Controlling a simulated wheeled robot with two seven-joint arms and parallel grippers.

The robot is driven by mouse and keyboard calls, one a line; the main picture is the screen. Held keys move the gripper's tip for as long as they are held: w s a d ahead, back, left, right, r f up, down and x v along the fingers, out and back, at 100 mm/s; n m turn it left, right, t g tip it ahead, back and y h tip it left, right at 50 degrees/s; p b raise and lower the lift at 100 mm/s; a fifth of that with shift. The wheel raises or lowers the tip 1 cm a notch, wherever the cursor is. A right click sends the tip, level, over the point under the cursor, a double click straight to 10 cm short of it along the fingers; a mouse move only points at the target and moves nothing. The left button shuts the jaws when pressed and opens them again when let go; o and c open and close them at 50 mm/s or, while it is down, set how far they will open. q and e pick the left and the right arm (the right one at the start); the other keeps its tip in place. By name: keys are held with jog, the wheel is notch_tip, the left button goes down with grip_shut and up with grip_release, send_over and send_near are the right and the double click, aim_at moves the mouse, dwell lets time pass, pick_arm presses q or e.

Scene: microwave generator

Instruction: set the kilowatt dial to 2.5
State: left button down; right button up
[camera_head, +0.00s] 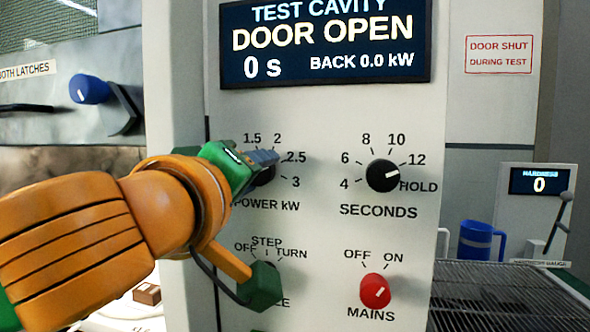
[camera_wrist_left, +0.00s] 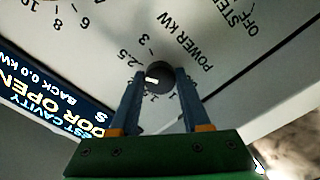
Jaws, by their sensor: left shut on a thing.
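The kilowatt dial (camera_head: 265,178) is a black round knob above the label POWER kW on the pale panel. My left gripper (camera_head: 263,160) covers much of it in the head view. In the left wrist view the knob (camera_wrist_left: 160,78) sits between the two blue fingers of my left gripper (camera_wrist_left: 159,85), which is shut on it. Its white pointer mark points left in that view, below the 2.5 label; the finger hides nearby markings, so I cannot tell the exact setting. In the head view the pointer is hidden. My right gripper is not in view.
The display (camera_head: 325,45) reads DOOR OPEN, 0 s and BACK 0.0 kW. The seconds dial (camera_head: 383,176) is to the right, with the red mains knob (camera_head: 375,291) below. My arm partly covers the OFF/STEP/TURN dial. A blue mug (camera_head: 478,241) stands right of the panel.

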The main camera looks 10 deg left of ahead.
pick_arm(q)
jog(key=shift+r+m, duration=0.2)
jog(key=shift+m, duration=0.2)
jog(key=c, duration=0.8)
grip_release()
jog(key=o, duration=0.3)
jog(key=shift+o, duration=0.7)
jog(key=shift+w+f, duration=0.15)
